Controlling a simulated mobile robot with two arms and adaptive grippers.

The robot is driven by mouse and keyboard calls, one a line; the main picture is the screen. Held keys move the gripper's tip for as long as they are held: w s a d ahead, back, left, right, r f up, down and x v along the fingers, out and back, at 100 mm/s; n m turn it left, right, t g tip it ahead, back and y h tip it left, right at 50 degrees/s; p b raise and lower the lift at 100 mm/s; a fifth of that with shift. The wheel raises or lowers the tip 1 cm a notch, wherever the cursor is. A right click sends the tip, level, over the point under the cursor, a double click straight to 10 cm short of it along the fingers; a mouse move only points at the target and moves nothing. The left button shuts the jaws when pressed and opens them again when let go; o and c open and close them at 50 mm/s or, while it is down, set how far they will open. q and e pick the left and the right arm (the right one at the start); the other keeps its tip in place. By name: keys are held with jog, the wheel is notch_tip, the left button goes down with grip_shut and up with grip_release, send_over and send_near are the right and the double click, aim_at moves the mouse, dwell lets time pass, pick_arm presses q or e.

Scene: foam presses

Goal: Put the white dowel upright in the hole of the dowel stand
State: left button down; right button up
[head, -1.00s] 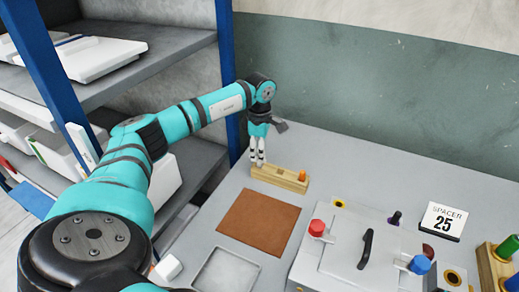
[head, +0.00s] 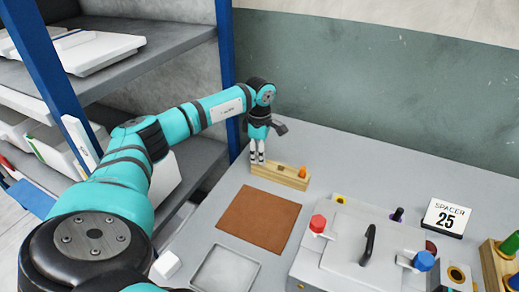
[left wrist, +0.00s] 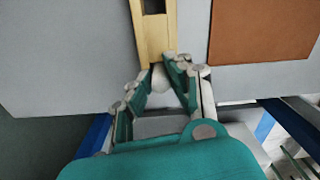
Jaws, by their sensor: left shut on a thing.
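The dowel stand (head: 280,178) is a pale wooden block on the grey table, with an orange peg (head: 303,172) at its right end. My left gripper (head: 257,160) points down at the stand's left end. In the left wrist view, the left gripper (left wrist: 160,80) is shut on the white dowel (left wrist: 158,75), whose small pale end shows between the fingertips. There the stand (left wrist: 155,35) runs away from the fingers, with a dark opening farther along it. The fingers hide most of the dowel; I cannot tell whether it sits in a hole. My right gripper is out of view.
A brown mat (head: 258,218) and a shallow grey tray (head: 225,270) lie in front of the stand. A grey press (head: 345,245) with red and blue knobs stands to the right, near a "SPACER 25" sign (head: 446,217). Shelving (head: 130,50) stands at left.

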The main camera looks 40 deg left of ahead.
pick_arm(q)
jog(key=c, duration=1.2)
grip_release()
notch_tip(320, 180, up, 12)
jog(key=shift+f, duration=0.1)
